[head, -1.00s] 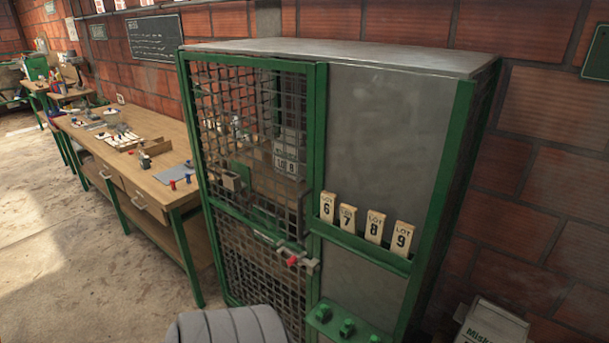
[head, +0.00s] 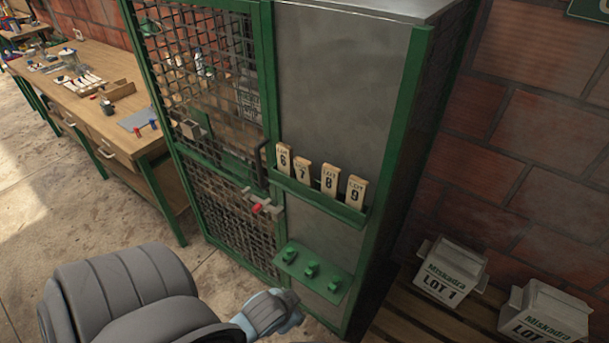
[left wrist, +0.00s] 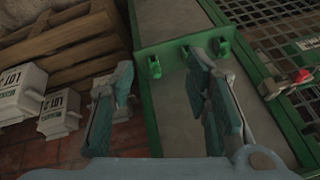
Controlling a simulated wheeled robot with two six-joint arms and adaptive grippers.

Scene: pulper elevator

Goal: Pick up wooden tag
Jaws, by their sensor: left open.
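Several upright wooden tags stand in a green rack on the grey panel of the cabinet (head: 345,90) in the head view. They are marked LOT 6 (head: 283,158), LOT 7 (head: 301,168), LOT 8 (head: 329,180) and LOT 9 (head: 355,191). In the head view my left arm reaches in at the bottom, below and left of the rack; its fingertips are not clear there. In the left wrist view my left gripper (left wrist: 160,110) is open and empty, facing the cabinet's lower panel and green hooks. No tag shows in that view. My right gripper is not in view.
A green shelf with several hooks (head: 311,268) sits below the rack. The mesh door has a latch with a red end (head: 257,208). White LOT boxes (head: 450,272) stand on a wooden pallet (head: 425,318) at right. A workbench (head: 150,152) stands at left.

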